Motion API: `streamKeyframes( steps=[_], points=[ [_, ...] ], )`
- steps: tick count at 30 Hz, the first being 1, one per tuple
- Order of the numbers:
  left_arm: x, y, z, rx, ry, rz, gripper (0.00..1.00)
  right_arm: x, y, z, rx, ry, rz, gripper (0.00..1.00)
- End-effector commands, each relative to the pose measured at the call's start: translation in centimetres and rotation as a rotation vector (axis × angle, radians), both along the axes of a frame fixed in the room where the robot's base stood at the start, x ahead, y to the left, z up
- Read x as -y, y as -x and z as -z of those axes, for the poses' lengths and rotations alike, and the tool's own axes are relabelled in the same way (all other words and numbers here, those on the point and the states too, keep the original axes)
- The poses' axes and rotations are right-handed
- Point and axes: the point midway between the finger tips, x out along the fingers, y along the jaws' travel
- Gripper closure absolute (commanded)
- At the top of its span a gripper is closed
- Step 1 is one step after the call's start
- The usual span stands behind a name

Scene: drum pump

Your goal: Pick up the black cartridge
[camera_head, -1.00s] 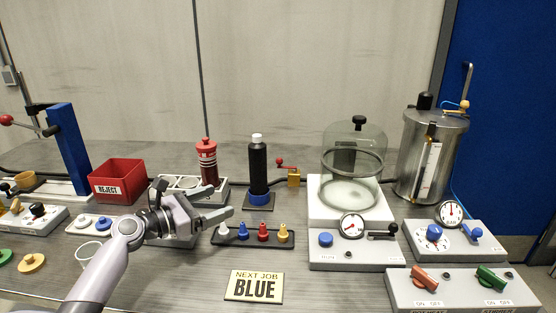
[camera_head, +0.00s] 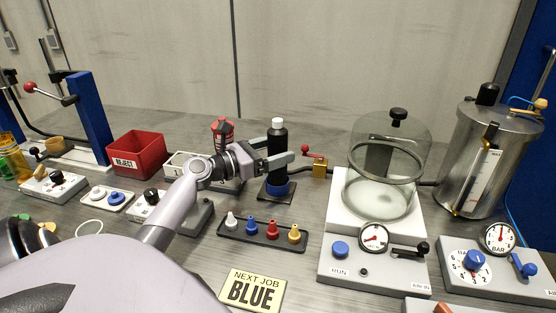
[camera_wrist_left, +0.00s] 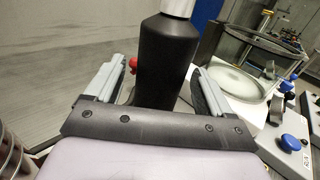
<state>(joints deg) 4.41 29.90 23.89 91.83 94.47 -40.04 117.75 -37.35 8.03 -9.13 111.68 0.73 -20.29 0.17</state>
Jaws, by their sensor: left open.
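The black cartridge (camera_head: 278,136), with a white cap, stands upright in a blue ring on a dark base plate (camera_head: 288,196). My left gripper (camera_head: 280,152) is open at the cartridge's middle height. One finger passes in front of it in the head view. In the left wrist view the cartridge (camera_wrist_left: 167,62) stands between the two fingers of the left gripper (camera_wrist_left: 160,82), with gaps visible on both sides. My right gripper is not in view.
A red-topped cartridge (camera_head: 222,130) stands just behind my left wrist. A rack (camera_head: 262,236) of small coloured nozzles lies in front. A brass block with a red lever (camera_head: 319,168) and a glass bell jar (camera_head: 388,150) stand to the right. A red reject bin (camera_head: 137,152) is at left.

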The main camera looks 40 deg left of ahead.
Motion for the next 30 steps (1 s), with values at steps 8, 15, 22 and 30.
streamKeyframes(
  steps=[8, 15, 22, 30],
  points=[
    [0.7, -2.6, 0.0, 0.001, -0.001, 0.0, 0.18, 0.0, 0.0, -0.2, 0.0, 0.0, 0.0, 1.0],
    [0.8, -2.7, 0.1, 0.0, -0.001, 0.0, 0.18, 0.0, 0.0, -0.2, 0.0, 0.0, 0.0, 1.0],
    [0.8, -2.6, 0.1, 0.0, -0.001, 0.0, 0.84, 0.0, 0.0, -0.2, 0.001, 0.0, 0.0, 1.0],
    [0.8, -2.7, -0.3, 0.003, -0.002, -0.001, 0.91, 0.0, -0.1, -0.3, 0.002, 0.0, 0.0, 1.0]
  ],
)
